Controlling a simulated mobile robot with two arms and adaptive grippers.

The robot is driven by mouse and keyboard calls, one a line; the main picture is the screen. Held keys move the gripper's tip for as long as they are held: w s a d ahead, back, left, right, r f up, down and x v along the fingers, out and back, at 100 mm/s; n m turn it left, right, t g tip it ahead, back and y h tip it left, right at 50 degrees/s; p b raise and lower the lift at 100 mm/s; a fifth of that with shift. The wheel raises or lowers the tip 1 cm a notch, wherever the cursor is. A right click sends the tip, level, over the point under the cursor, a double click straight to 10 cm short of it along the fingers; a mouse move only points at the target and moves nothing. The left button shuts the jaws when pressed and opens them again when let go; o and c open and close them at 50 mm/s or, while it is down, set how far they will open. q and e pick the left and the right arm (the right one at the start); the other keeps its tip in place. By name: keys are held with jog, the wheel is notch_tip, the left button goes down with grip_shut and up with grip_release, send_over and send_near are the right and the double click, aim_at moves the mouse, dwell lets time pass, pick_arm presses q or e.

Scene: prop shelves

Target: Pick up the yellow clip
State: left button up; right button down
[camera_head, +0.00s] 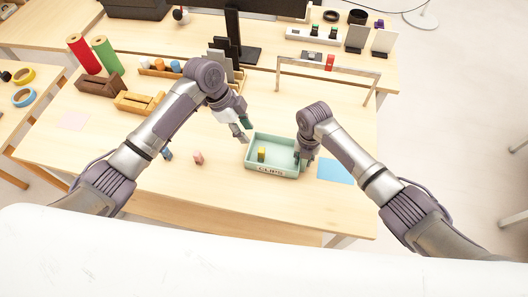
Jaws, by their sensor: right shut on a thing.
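The yellow clip (262,154) sits inside a pale green tray (271,172) labelled CLIPS, left of the tray's middle. My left gripper (243,130) is above the tray's back left corner, apart from the clip. Its fingers look spread, with nothing seen between them. My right gripper (303,158) is at the tray's right side, with one finger inside and one outside, shut on the tray's right wall. The contact itself is partly hidden by the gripper.
A pink block (198,158) and a blue block (167,154) lie left of the tray. A blue mat (335,169) lies to its right. Wooden holders (139,102), red (83,53) and green (108,54) rolls and a metal frame (328,70) stand behind.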

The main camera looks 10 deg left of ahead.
aim_at(261, 149)
pick_arm(q)
jog(key=x, duration=1.1)
jog(key=shift+w+d+f, duration=0.15)
jog(key=shift+d+f, duration=0.05)
jog(key=shift+d, duration=0.15)
jog(key=shift+c, duration=0.3)
grip_shut()
jog(key=shift+r, duration=5.05)
pick_arm(e)
jog(key=c, duration=0.9)
grip_release()
pick_arm(q)
jog(key=shift+r, duration=0.4)
